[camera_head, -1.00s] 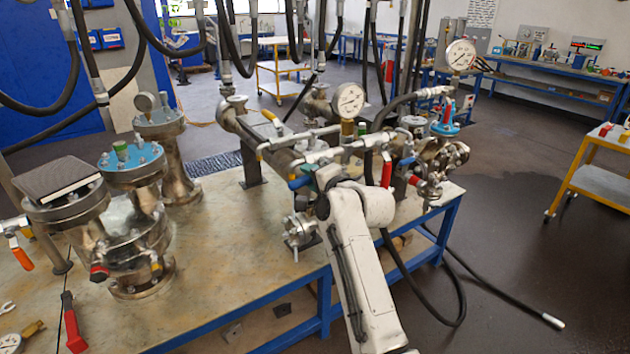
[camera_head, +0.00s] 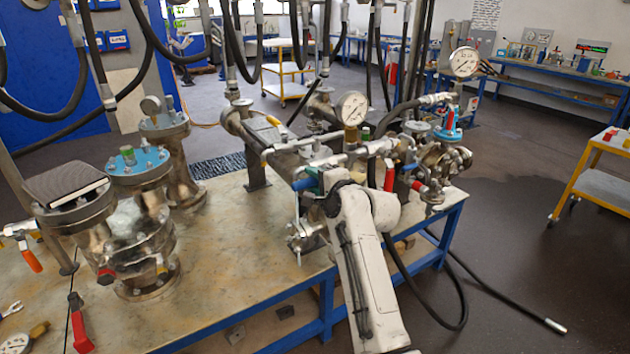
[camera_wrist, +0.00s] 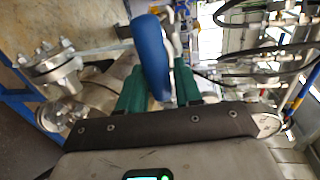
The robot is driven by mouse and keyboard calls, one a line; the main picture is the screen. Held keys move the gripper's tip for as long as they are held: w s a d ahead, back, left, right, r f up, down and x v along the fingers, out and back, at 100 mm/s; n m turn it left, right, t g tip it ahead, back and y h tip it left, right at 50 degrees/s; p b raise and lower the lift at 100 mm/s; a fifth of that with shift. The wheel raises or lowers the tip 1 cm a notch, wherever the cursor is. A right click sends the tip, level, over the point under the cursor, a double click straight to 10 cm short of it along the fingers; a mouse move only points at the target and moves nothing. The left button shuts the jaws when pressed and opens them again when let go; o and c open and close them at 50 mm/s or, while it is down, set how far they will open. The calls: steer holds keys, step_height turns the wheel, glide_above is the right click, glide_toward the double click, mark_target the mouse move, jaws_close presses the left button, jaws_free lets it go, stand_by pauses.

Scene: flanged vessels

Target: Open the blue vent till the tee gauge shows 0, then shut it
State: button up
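The blue vent handle (camera_wrist: 152,55) stands between my gripper's two green fingers in the wrist view. My gripper (camera_wrist: 159,78) looks open around it, with a narrow gap at the right finger; contact at the left finger is unclear. In the head view the blue handle (camera_head: 303,184) shows beside the green fingers (camera_head: 318,180), at the front of the pipework and partly hidden by my arm. A round white dial gauge (camera_head: 352,107) stands on the pipe tee behind my arm. A second dial gauge (camera_head: 464,61) stands further right. Both needles are too small to read.
Flanged vessels (camera_head: 140,165) stand on the left of the workbench (camera_head: 225,290). A red-handled tool (camera_head: 78,325) lies at its front left. Red and yellow valve handles crowd the pipework. Black hoses hang above, and one hose (camera_head: 500,300) lies on the floor at right.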

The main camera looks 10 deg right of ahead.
steer(key=shift+o, duration=1)
steer(key=b+v, duration=0.1)
steer(key=v, duration=1)
steer(key=shift+b, duration=0.35)
steer(key=shift+o, duration=0.3)
steer(key=shift+w, duration=0.1)
stand_by(1.4)
